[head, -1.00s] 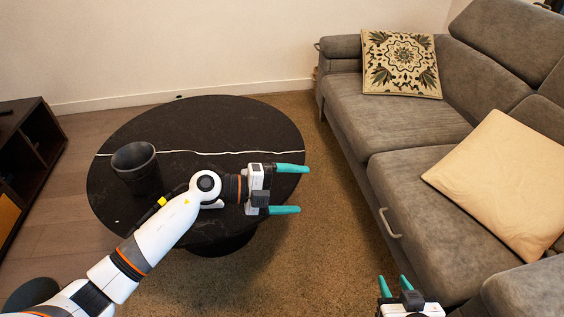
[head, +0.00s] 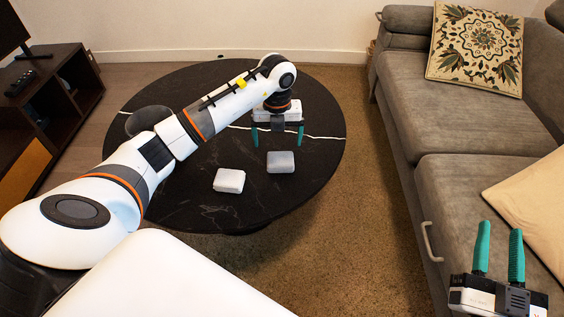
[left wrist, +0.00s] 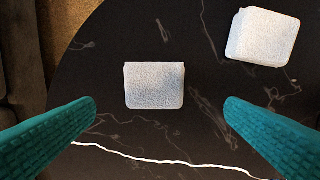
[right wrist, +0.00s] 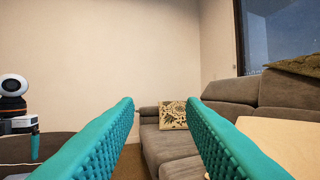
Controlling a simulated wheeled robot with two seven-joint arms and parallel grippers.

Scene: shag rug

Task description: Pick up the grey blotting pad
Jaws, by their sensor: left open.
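The grey blotting pad (head: 281,162) lies flat on the round black table (head: 310,170). It also shows near the middle of the left wrist view (left wrist: 155,88), looking pale there. A whiter pad (head: 229,181) lies to its left, apart from it; in the left wrist view this one is at the upper right (left wrist: 263,38). My left gripper (head: 278,138) is open and empty, pointing down over the table just behind the grey pad. In the left wrist view the pad appears between its spread fingers, not touching them. My right gripper (head: 500,230) is open and empty beside the sofa.
The grey sofa (head: 440,120) with two cushions is at the right. A dark shelf unit (head: 55,100) stands at the left. Rug shows between table and sofa.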

